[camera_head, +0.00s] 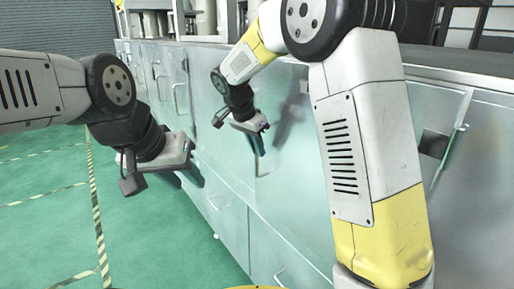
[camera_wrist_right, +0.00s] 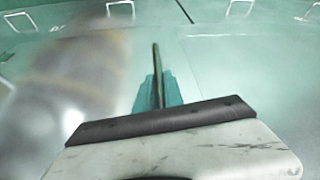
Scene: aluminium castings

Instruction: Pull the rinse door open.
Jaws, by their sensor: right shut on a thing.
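The rinse door appears to be the large metal panel (camera_head: 228,163) in front of my right gripper. It looks flush with the cabinet front in the head view. My right gripper (camera_head: 259,143) is at the panel, shut on a thin upright bar that looks like the door handle (camera_head: 258,165). In the right wrist view the teal fingers (camera_wrist_right: 157,95) close around this narrow bar (camera_wrist_right: 157,65), seen edge-on. My left gripper (camera_head: 188,176) hangs at the left, in front of the cabinets and apart from the handle. Its finger opening is not clear.
A long row of metal cabinets with handles, such as this one (camera_head: 181,98), runs back to the left. A lower handle (camera_head: 280,277) shows near the bottom. My right arm covers part of the front. Green floor (camera_head: 50,215) with striped tape is free at the left.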

